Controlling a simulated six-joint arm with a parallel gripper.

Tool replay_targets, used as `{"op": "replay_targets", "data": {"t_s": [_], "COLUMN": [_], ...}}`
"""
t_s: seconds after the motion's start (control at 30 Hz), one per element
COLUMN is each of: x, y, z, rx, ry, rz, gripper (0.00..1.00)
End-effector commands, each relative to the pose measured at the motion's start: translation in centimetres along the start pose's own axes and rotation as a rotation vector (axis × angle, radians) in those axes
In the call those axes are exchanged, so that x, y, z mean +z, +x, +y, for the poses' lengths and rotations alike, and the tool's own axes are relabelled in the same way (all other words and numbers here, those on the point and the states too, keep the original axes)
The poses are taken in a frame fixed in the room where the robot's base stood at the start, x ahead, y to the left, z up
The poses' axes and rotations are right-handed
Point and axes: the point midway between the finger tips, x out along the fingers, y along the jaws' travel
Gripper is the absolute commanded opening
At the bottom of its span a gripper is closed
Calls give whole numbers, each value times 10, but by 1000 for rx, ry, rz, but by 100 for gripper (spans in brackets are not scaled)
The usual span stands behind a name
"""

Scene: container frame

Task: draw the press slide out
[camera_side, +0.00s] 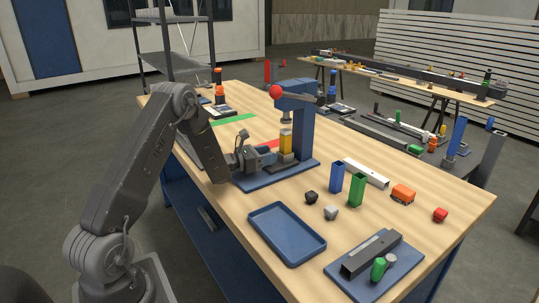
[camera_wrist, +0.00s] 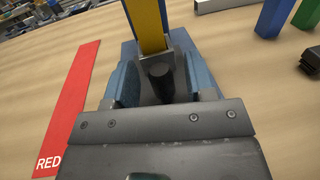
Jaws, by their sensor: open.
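The blue press (camera_side: 303,130) with a red ball on its lever stands on a blue base plate on the wooden table. Its slide (camera_side: 286,158) is a grey piece low in the press, with a yellow block (camera_side: 286,140) standing on it. In the wrist view the yellow block (camera_wrist: 146,25) rises from the grey slide (camera_wrist: 150,58). A black knob (camera_wrist: 160,78) is at the slide's near end. My gripper (camera_wrist: 162,80) is open, with one blue-padded finger on each side of the knob. The side view shows my gripper (camera_side: 262,158) low in front of the press; the knob is hidden there.
A red strip (camera_wrist: 72,105) marked RED lies left of my gripper in the wrist view. A blue tray (camera_side: 287,233), blue and green upright blocks (camera_side: 357,190) and small loose parts stand nearer the front. A green strip (camera_side: 233,119) lies farther back.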

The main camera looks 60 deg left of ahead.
Motion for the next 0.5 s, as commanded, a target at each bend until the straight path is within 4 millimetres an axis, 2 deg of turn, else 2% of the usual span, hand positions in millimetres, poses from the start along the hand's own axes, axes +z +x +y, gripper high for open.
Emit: {"op": "replay_targets", "data": {"t_s": [0.13, 0.4, 0.5], "x": [0, 0, 0], "y": [9, 10, 10], "z": [0, 0, 0], "rx": [-1, 0, 0], "ry": [-1, -1, 0], "rz": [-1, -1, -1], "gripper": [50, 50, 42]}}
